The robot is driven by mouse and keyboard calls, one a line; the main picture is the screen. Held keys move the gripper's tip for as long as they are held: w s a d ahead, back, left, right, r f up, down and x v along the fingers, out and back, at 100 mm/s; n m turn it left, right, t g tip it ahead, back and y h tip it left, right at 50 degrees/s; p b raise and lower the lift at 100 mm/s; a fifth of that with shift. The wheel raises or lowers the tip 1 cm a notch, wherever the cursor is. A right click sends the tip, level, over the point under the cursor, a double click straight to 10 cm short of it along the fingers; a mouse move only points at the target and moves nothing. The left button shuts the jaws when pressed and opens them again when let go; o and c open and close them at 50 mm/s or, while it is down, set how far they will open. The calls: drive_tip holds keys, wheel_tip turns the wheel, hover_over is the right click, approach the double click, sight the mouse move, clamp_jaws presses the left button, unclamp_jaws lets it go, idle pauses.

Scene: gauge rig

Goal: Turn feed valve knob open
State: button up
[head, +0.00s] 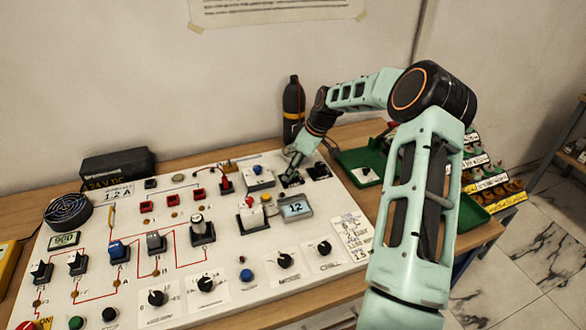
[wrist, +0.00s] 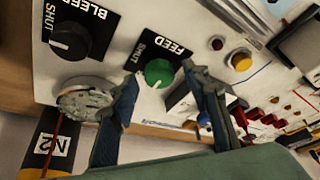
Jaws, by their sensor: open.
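The feed valve knob (wrist: 158,73) is a round green knob on a black plate marked FEED and SHUT in the wrist view. A pale line shows on its face, but I cannot tell its exact angle. My gripper (wrist: 162,77) is open, with one finger at each side of the knob in the picture. I cannot tell whether either finger touches it. In the head view my gripper (head: 291,177) is low over the back right of the white panel (head: 221,262), and the green knob cannot be made out there.
A black bleed knob (wrist: 70,40) is beside the feed knob. A dark N2 bottle (head: 293,108) stands behind the panel, and a round metal part (wrist: 88,101) is near my left finger. A yellow button (wrist: 241,61) is to the right. Green trays (head: 362,168) lie right of the panel.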

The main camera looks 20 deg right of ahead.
drive_tip(key=v, duration=1.2)
